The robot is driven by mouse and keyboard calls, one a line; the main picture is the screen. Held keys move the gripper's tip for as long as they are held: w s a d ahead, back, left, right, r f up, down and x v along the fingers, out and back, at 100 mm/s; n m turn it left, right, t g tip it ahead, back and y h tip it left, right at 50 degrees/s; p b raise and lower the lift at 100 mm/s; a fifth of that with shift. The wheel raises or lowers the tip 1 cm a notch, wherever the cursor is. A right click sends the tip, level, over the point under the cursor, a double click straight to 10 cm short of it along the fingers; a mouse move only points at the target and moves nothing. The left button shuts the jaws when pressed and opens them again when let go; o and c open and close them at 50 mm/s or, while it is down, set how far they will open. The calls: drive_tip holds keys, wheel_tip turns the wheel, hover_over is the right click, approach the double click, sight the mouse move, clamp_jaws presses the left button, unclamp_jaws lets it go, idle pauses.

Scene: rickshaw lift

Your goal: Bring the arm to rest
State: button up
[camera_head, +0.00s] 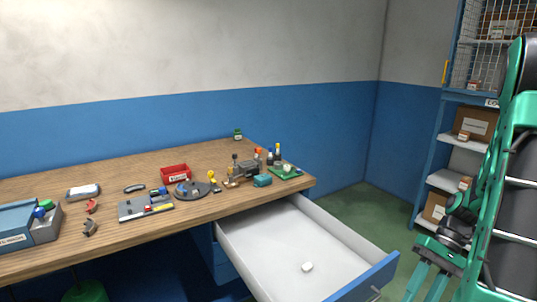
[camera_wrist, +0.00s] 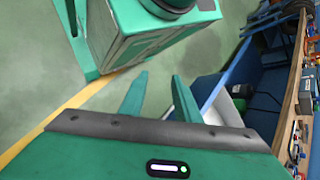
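My arm is green and dark grey and stands folded at the right edge of the head view. My gripper (camera_head: 424,288) hangs low there, pointing down, to the right of the open drawer and apart from it. In the wrist view my gripper (camera_wrist: 160,76) shows two green fingers spread apart, with only the green floor seen between them. It is open and holds nothing. The fingertips are partly cut off at the bottom of the head view.
A white drawer (camera_head: 270,240) with a blue front (camera_head: 368,282) is pulled out, holding a small white object (camera_head: 307,267). The wooden workbench (camera_head: 95,240) carries several tools and a red bin (camera_head: 175,173). A blue shelf rack (camera_head: 435,150) stands behind my arm. Green floor (camera_head: 350,205) is open between.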

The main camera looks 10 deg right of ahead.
drive_tip(key=s+a+r+t+h, duration=0.1)
drive_tip(key=s+a+r+h, duration=0.1)
drive_tip(key=r, duration=0.3)
drive_tip(key=s+a+r+m+t+h, duration=0.1)
drive_tip(key=s+a+r+t+h, duration=0.1)
drive_tip(key=r+h, duration=0.3)
drive_tip(key=shift+s+a+r, duration=0.3)
drive_tip(key=shift+s+a, duration=0.1)
drive_tip(key=shift+s, duration=0.2)
drive_tip(key=shift+w, duration=0.1)
drive_tip(key=shift+w+f+h, duration=0.25)
drive_tip(key=shift+w+h, duration=0.05)
drive_tip(key=shift+w, duration=0.2)
